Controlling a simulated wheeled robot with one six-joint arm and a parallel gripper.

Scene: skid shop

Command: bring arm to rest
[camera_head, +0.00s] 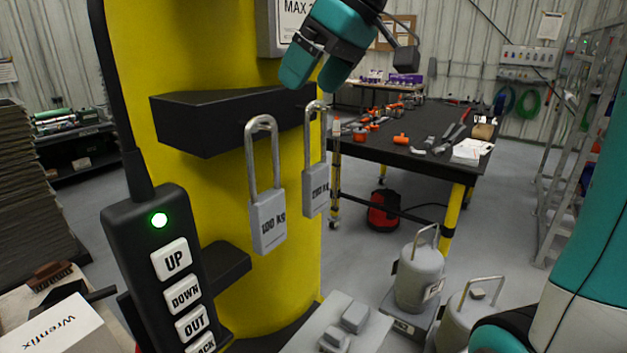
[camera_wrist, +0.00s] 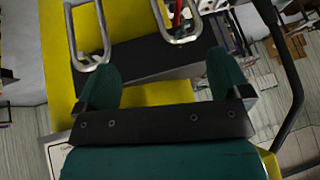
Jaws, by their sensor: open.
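My gripper (camera_head: 311,76) is at the top of the head view, in front of the yellow column (camera_head: 190,60), just above the black shelf bracket (camera_head: 225,122). Its teal fingers are apart and nothing shows between them. In the wrist view my gripper (camera_wrist: 163,80) shows the same open fingers, with the bracket (camera_wrist: 150,60) and two metal shackles beyond. My teal arm runs down the right edge of the head view.
A pendant (camera_head: 158,265) with UP, DOWN and OUT buttons and a green light hangs at the left. A dark workbench (camera_head: 420,145) with tools stands behind. Grey cylindrical weights (camera_head: 418,275) stand at the lower right. Open floor (camera_head: 350,250) lies between column and bench.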

